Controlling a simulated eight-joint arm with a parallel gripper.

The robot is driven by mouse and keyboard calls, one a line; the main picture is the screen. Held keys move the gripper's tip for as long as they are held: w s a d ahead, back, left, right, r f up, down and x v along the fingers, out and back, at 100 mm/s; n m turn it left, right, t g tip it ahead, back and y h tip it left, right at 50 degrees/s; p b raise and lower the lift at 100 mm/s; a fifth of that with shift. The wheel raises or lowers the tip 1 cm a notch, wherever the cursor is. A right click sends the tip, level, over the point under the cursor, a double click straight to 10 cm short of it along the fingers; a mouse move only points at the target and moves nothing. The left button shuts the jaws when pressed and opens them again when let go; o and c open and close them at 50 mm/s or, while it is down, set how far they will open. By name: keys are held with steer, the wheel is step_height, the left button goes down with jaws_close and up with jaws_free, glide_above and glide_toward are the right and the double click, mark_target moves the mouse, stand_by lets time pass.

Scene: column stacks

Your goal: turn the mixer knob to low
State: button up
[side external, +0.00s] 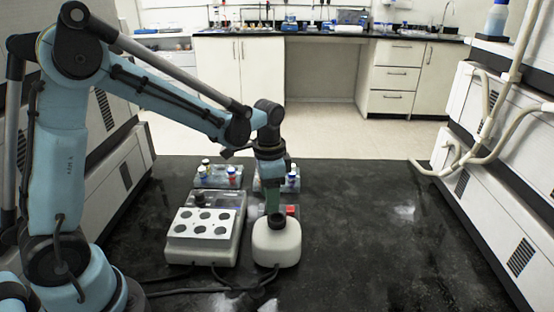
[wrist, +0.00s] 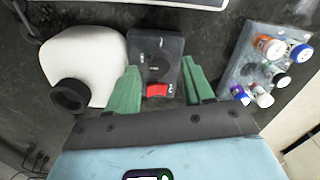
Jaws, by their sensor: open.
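The mixer is a white rounded body (side external: 276,246) with a black cup (side external: 280,221) on top, in front of my gripper in the side view. In the wrist view its white body (wrist: 85,58) and black cup (wrist: 70,97) are at the left. Its dark control panel (wrist: 172,45) lies beside the body, with a faint dark round knob (wrist: 155,67) and a red switch (wrist: 157,90). The knob's setting is too small to read. My gripper (wrist: 160,67) is open, points down, and its green fingers stand either side of the knob. In the side view my gripper (side external: 272,208) hides most of the panel.
A grey block with several round wells (side external: 200,237) stands left of the mixer. Vial racks stand behind, one at the left (side external: 218,182) and one partly behind my gripper, seen in the wrist view (wrist: 238,62). Cables lie in front. The black bench (side external: 390,235) is clear to the right.

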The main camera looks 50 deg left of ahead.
steer(key=shift+f, duration=0.9)
jaws_close()
